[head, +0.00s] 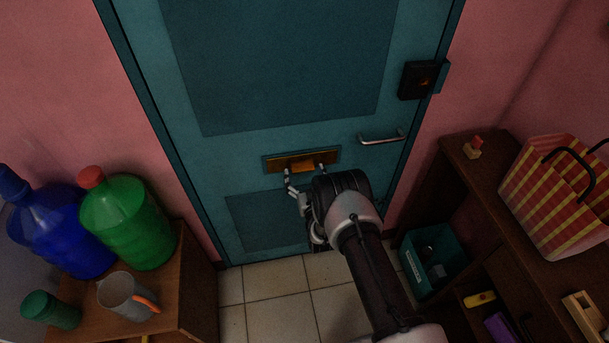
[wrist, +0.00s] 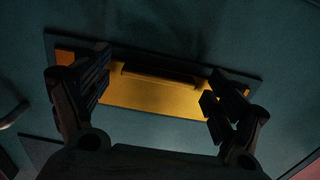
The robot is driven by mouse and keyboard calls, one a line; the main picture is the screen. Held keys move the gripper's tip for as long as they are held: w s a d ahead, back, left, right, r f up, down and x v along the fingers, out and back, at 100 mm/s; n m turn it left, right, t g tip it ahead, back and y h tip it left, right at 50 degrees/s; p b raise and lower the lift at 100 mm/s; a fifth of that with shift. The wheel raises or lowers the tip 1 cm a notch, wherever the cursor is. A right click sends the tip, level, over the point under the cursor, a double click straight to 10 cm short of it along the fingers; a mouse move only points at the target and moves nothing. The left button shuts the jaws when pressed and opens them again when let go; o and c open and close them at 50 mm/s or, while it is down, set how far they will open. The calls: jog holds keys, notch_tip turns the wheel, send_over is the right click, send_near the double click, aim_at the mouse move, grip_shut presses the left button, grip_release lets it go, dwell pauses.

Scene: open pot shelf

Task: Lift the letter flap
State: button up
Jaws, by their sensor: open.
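A brass letter flap (head: 290,163) sits in a dark frame in the middle of a teal door (head: 285,60). The flap also shows in the wrist view (wrist: 150,92), with a dark raised lip along its upper part. It looks shut against the door. My gripper (head: 306,172) is open and stands right at the flap, with nothing between its fingers. In the wrist view my gripper (wrist: 155,95) has one finger over the left end and one near the right end of the flap. I cannot tell whether the fingertips touch it.
A door handle (head: 382,138) and a black lock box (head: 422,80) are on the door's right. A wooden cabinet (head: 190,265) with bottles and a jug (head: 122,295) stands left. A shelf (head: 450,190) with a striped bag (head: 555,195) stands right. Tiled floor (head: 265,290) lies clear between.

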jog(key=shift+c, duration=0.3)
jog(key=c, duration=1.5)
